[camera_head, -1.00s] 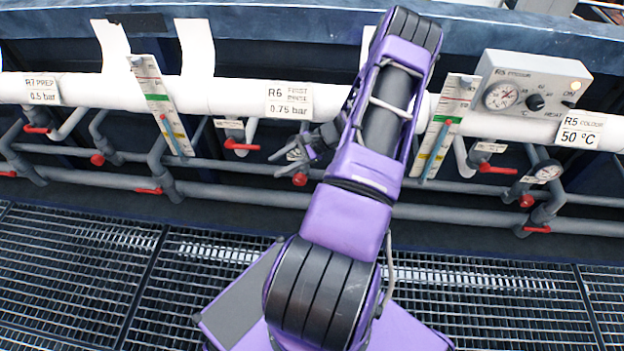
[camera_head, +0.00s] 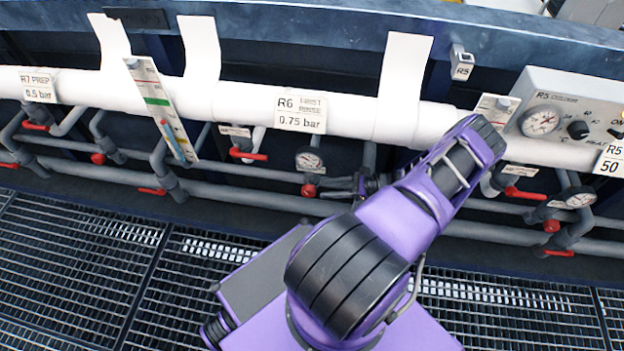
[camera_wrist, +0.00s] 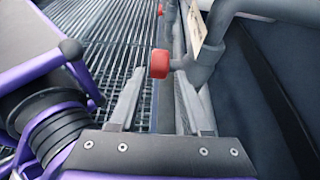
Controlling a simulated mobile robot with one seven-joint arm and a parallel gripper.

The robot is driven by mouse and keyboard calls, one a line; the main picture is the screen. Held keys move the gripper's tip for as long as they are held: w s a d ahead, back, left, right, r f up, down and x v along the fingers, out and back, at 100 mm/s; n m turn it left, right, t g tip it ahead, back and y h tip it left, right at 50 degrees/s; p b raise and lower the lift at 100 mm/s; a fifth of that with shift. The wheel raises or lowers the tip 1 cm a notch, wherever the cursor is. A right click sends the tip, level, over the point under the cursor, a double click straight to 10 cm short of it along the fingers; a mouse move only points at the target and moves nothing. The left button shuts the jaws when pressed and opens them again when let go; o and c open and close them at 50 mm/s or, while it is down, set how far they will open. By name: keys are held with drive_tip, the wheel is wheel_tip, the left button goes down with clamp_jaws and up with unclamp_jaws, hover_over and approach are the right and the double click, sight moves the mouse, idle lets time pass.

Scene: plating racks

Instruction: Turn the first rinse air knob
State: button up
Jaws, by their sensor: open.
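The first rinse air knob (camera_head: 308,190) is a small round red knob under a gauge on the R6 FIRST RINSE section. My gripper (camera_head: 326,188) is just right of it in the head view, its fingers pointing left at it; they are small and dark there. In the wrist view the red knob (camera_wrist: 159,64) lies ahead, at about the tips of the two grey fingers of my open gripper (camera_wrist: 160,74), in line with the gap. I cannot tell whether either finger touches it.
A round gauge (camera_head: 309,160) sits just above the knob. A red lever handle (camera_head: 248,155) is to its left. Grey pipes (camera_head: 240,196) run behind and beside the knob. The R6 label (camera_head: 300,113) hangs on the white pipe above. Floor grating (camera_head: 90,250) lies below.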

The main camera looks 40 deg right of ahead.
sight(315, 189)
drive_tip(key=shift+w+a+f, duration=0.1)
drive_tip(key=shift+w+f, duration=0.15)
drive_tip(key=x, duration=0.6)
drive_tip(key=shift+w+a+f, duration=0.15)
drive_tip(key=shift+w+a, duration=0.1)
drive_tip(key=shift+a, duration=0.05)
drive_tip(key=shift+c, duration=0.3)
clamp_jaws()
